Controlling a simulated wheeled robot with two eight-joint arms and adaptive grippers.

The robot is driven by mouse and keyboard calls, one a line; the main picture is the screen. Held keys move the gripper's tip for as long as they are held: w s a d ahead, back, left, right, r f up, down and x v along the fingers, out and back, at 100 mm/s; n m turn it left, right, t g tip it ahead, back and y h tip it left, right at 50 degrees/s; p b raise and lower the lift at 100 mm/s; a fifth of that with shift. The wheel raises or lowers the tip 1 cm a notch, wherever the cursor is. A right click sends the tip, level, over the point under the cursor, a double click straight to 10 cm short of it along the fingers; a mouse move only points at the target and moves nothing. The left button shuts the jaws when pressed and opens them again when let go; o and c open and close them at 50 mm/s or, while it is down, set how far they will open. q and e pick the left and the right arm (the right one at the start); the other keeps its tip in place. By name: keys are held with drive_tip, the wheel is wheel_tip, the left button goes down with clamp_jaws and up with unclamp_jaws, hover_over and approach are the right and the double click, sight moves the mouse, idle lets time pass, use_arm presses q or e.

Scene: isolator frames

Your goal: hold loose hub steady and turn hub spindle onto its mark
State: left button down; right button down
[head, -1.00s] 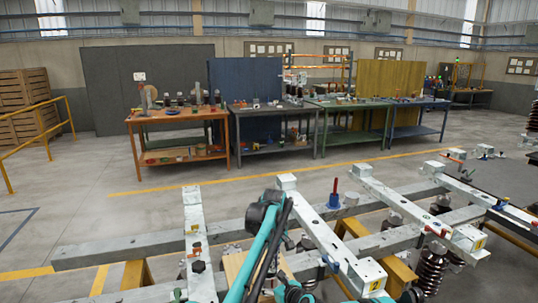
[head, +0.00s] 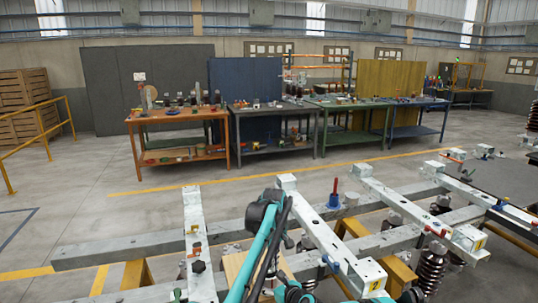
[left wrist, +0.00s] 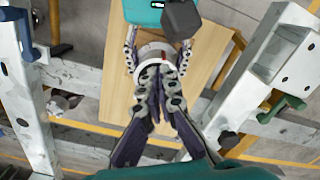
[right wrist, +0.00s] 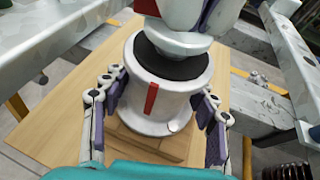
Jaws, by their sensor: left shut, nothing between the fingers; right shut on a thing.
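The white loose hub (right wrist: 165,105) stands upright on a wooden board, with a red stripe down its side and a black top face. A pale spindle top (right wrist: 172,42) rises from the black face, partly hidden by my left gripper. My right gripper (right wrist: 158,115) is shut around the hub, one finger on each side. My left gripper (left wrist: 158,74) is shut and empty, its fingertips together close against the hub top. It also shows above the spindle in the right wrist view (right wrist: 195,14). I cannot tell whether its tips touch the spindle. The head view does not show the hub clearly.
The wooden board (left wrist: 193,85) lies between pale metal frame beams (left wrist: 285,50). A green lever (left wrist: 282,107) sits on the right beam. Workbenches (head: 178,117) stand far behind, across open floor.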

use_arm(q)
drive_tip(key=shift+w+d, duration=0.15)
drive_tip(key=shift+d, duration=0.05)
drive_tip(key=shift+w+d, duration=0.25)
drive_tip(key=shift+d, duration=0.05)
drive_tip(key=shift+w+d, duration=0.2)
drive_tip(key=shift+w, duration=0.1)
drive_tip(key=shift+w+d, duration=0.1)
drive_tip(key=shift+w, duration=0.15)
drive_tip(key=shift+d, duration=0.1)
idle(0.4)
drive_tip(key=shift+s+d, duration=0.1)
drive_tip(key=shift+d, duration=0.2)
